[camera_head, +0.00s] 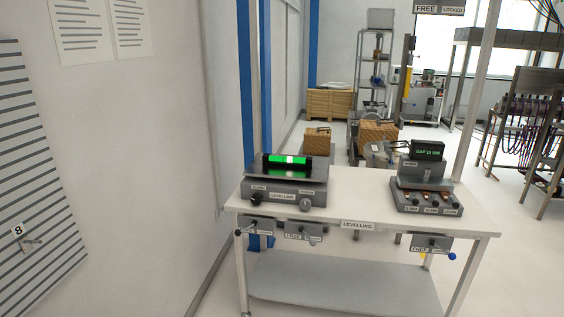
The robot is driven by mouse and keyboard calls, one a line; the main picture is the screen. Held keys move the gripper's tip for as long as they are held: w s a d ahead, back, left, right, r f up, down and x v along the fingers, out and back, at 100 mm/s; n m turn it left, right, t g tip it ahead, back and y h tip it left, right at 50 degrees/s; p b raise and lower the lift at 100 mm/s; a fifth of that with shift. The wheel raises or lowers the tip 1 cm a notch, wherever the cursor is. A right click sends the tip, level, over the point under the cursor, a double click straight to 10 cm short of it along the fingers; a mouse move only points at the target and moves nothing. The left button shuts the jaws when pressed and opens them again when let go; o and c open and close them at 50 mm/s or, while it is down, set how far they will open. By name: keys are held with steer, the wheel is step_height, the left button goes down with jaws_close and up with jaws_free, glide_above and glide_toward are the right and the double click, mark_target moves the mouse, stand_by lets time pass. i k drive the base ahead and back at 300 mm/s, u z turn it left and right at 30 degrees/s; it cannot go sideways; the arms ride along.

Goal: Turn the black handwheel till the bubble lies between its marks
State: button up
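A levelling unit (284,188) stands on the left part of a white bench. On top of it lies a black tube with a lit green vial (276,158). A pale patch shows near the middle of the vial; it may be the bubble, but the marks are too small to make out. A small black handwheel (257,198) sits at the left of the unit's front. A grey round handwheel (305,203) sits at the right of the same front. My gripper is not in view.
The white bench (372,203) has a second device (426,187) with a green display at its right. Small labelled panels with handles (303,231) hang from the front edge. A wall is close on the left. The bench top between the devices is clear.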

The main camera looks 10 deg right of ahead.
mark_target(256, 199)
steer(key=i, duration=0.7)
steer(key=z, duration=0.1)
steer(key=k, duration=1.3)
steer(key=u, duration=0.3)
steer(key=i, duration=1.05)
steer(key=u, duration=0.5)
